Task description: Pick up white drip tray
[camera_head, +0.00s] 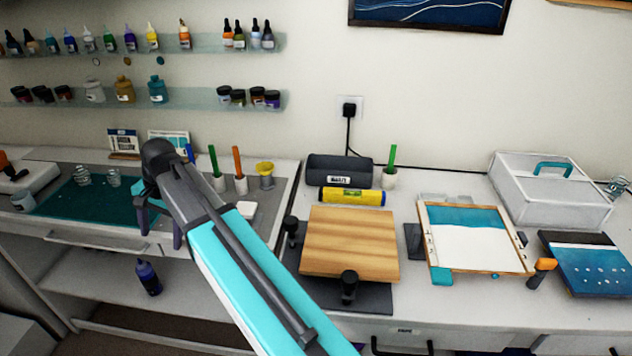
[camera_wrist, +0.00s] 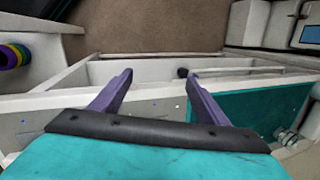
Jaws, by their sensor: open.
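I cannot tell for sure which thing is the white drip tray. A flat white tray-like piece (camera_head: 38,177) lies at the far left of the left worktop, with an orange-handled tool on it. A smaller white block (camera_head: 246,210) lies on the grey mat, right of my arm. My gripper (camera_head: 160,236) is open over the front of the left worktop, fingers pointing down, by the right end of the teal mat (camera_head: 95,205). In the wrist view my gripper (camera_wrist: 158,80) shows two purple fingers spread apart with nothing between them.
A dark blue bottle (camera_head: 148,278) stands on the shelf below. Cups with green and orange sticks stand behind my arm. A wooden board (camera_head: 350,243), a framed panel (camera_head: 475,250) and a white box with a teal handle (camera_head: 550,190) occupy the right worktop.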

